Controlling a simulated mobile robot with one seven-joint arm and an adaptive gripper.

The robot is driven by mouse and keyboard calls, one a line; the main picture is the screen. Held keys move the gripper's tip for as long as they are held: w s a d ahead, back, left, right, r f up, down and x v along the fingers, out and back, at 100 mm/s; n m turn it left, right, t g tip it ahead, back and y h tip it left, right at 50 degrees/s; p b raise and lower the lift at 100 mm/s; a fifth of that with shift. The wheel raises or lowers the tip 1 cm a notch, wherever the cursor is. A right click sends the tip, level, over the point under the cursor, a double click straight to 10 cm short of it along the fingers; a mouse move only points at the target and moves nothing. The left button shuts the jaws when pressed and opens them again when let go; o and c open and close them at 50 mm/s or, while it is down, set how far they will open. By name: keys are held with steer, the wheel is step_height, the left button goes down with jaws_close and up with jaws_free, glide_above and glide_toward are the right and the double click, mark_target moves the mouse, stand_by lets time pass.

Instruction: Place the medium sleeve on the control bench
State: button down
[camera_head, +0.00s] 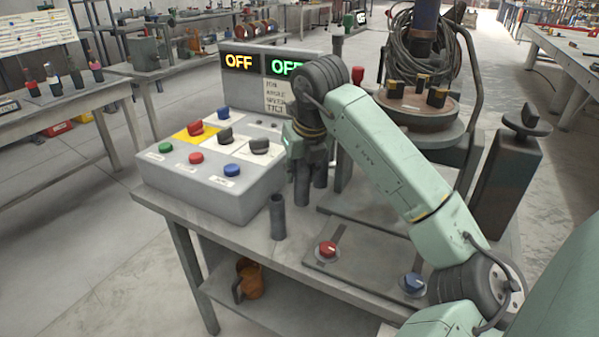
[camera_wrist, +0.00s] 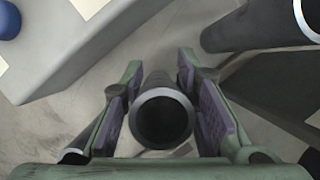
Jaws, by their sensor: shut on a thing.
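My gripper (camera_wrist: 161,100) is shut on a dark grey sleeve (camera_wrist: 161,118), whose open round end shows between the two purple-padded fingers. In the head view this sleeve (camera_head: 302,187) hangs upright below my gripper, over the control bench (camera_head: 262,246), just right of the button box. I cannot tell whether its lower end touches the bench top. Another sleeve (camera_head: 278,217) stands upright in front of it; its rim shows at lower left in the wrist view (camera_wrist: 75,156). A third dark cylinder (camera_head: 320,168) is close behind, partly hidden; a wider one (camera_wrist: 258,27) fills the wrist view's upper right.
The button box (camera_head: 222,199) stands close on the left, with two "OFF" displays (camera_head: 240,63) behind. A red knob (camera_head: 327,249) and a blue knob (camera_head: 412,283) sit on the bench's front right. A round turntable (camera_head: 417,112) stands behind my arm. An orange jug (camera_head: 250,279) is on the lower shelf.

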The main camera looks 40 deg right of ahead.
steer(key=shift+f, duration=0.8)
steer(key=c, duration=1.2)
jaws_free()
steer(key=shift+c, duration=0.2)
steer(key=shift+r, duration=0.2)
steer(key=b+v, duration=0.1)
steer(key=v, duration=1.1)
steer(key=shift+f, duration=0.1)
